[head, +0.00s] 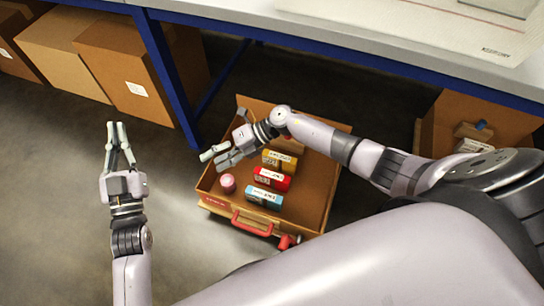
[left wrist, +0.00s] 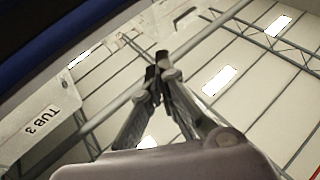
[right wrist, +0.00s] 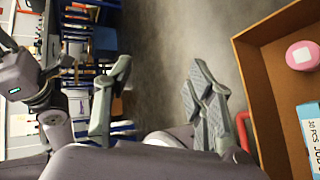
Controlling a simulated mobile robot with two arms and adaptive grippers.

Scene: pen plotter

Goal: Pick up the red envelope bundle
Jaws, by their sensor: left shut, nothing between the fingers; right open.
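The red envelope bundle (head: 277,183) lies in an open cardboard box (head: 318,190) on the floor, between a yellow bundle and a light blue bundle, with a white label on it. My right gripper (head: 213,156) is open and empty over the box's left edge, to the left of and above the red bundle. In the right wrist view my right gripper (right wrist: 160,72) has its fingers spread beside the box, and the red bundle is not seen there. My left gripper (head: 121,135) is shut and empty over the floor, left of the box; it also shows in the left wrist view (left wrist: 158,70).
The box also holds a yellow bundle (head: 284,161), a light blue bundle (head: 264,197) and a pink round item (head: 228,183). A red handle (head: 250,224) is on its front. A table (head: 220,12) with blue legs stands behind. Closed cartons (head: 112,62) stand beneath it.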

